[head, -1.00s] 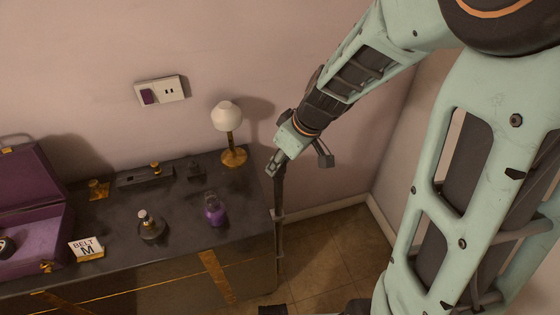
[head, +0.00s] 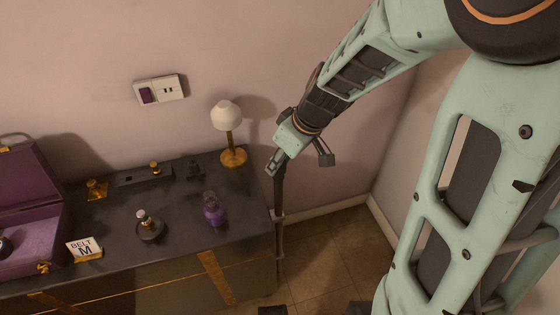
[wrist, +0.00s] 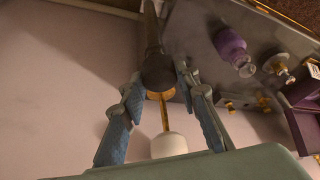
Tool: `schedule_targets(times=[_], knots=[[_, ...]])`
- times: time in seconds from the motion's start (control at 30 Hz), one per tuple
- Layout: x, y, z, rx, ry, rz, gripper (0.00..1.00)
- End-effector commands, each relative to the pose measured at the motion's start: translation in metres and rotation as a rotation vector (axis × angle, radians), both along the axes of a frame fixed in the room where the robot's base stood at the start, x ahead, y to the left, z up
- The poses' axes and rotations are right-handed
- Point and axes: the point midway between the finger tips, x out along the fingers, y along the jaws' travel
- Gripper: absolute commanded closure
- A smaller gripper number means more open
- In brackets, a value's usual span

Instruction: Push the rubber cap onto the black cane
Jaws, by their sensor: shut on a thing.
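The black cane (head: 280,240) stands upright beside the dresser's right end. My gripper (head: 275,168) is at its top end, pointing down. In the wrist view the cane (wrist: 150,18) runs away from the gripper, with a wider dark piece, which looks like the rubber cap (wrist: 158,70), at its near end. My gripper's two fingers (wrist: 160,78) are on either side of this piece and shut on it. The cap and cane look in line, but how far the cap sits over the cane is hidden. In the head view the fingers hide the cap.
The dark dresser (head: 115,220) carries a lamp (head: 228,130), a purple bottle (head: 214,210), a glass bottle (head: 150,228), a "BELT M" card (head: 84,249) and an open purple box (head: 25,240). The wall is close behind my gripper. Floor (head: 335,250) is clear to the right.

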Motion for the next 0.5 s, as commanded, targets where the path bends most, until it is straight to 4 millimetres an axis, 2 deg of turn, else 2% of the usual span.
schedule_targets(times=[0.5], knots=[[0.0003,-0.0001,-0.0045,-0.001,-0.001,0.000,0.84]])
